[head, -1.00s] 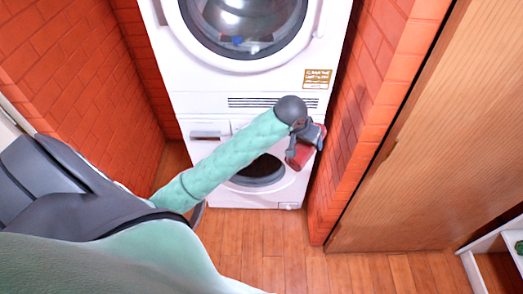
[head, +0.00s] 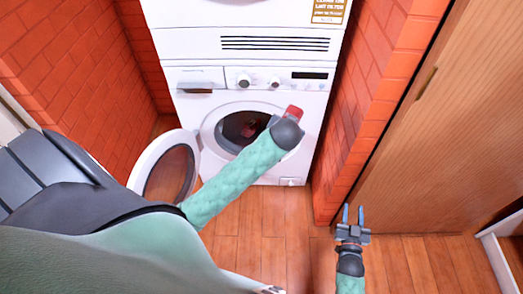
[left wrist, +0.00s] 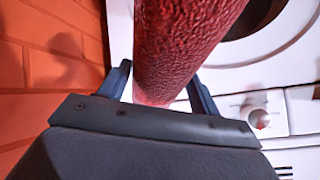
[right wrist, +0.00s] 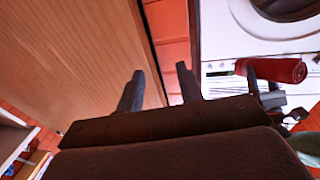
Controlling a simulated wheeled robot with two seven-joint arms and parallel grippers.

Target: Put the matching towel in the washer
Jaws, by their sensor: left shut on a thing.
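A rolled red towel (head: 293,112) is in my left gripper (left wrist: 160,85), which is shut on it; the towel fills much of the left wrist view (left wrist: 180,45) and also shows in the right wrist view (right wrist: 282,70). In the head view my left wrist hides the left fingers. The towel is in front of the right side of the washer's round opening. The washer (head: 220,172) is the lower white machine; its round door (head: 188,143) stands open to the left. Something reddish shows inside the dark drum. My right gripper (head: 353,212) is open and empty, low at the right.
A second white machine (head: 185,42) stands on top of the washer. Red brick walls (head: 60,65) close in on both sides. A wooden door (head: 420,160) is at the right, close to my right gripper. The wooden floor (head: 265,225) before the washer is clear.

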